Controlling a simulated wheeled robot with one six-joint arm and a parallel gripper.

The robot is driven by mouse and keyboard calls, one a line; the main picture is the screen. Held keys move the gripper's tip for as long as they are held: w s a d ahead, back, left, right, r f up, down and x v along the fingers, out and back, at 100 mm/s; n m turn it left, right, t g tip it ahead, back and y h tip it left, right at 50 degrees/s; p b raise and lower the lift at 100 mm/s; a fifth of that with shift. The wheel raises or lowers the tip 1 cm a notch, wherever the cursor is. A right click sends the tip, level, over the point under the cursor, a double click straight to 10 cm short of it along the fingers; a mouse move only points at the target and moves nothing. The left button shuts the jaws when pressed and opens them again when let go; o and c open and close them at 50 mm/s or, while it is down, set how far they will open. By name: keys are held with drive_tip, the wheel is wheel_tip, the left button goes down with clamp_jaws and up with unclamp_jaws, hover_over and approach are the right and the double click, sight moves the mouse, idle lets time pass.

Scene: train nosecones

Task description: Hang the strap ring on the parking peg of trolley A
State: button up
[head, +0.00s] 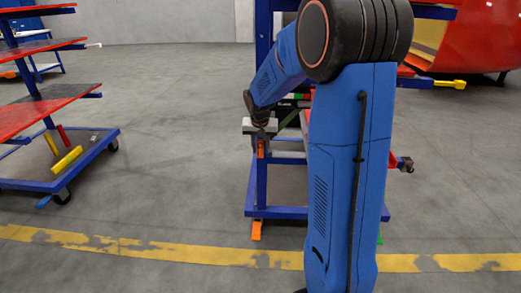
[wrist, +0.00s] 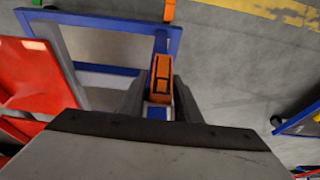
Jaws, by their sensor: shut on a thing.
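My gripper (head: 262,130) is low in front of a blue trolley (head: 280,212), which my arm partly hides. In the wrist view my gripper (wrist: 160,100) is shut on an orange piece (wrist: 161,72) with a dark slot. The piece also shows below the jaws in the head view (head: 261,148), in front of a blue upright. A thin dark green strap (head: 287,121) slants up to the right from near the gripper. I cannot make out a ring shape. No lettering shows which trolley is A, and I cannot identify the parking peg.
Another blue trolley (head: 85,166) with red shelves stands at the left. An orange foot piece (head: 256,230) sticks out at the front trolley's base. A yellow-ended bar (head: 449,84) juts out at the right. Grey floor between the trolleys is clear, with a worn yellow line in front.

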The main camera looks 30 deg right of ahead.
drive_tip(key=shift+w+d+f, duration=0.3)
drive_tip(key=shift+w+d, duration=0.3)
drive_tip(key=shift+w, duration=0.25)
drive_tip(key=shift+w+d+f, duration=0.25)
drive_tip(key=shift+w+d, duration=0.3)
drive_tip(key=shift+w, duration=0.3)
drive_tip(key=o, duration=1.2)
drive_tip(key=v, duration=1.7)
drive_tip(key=shift+r, duration=0.15)
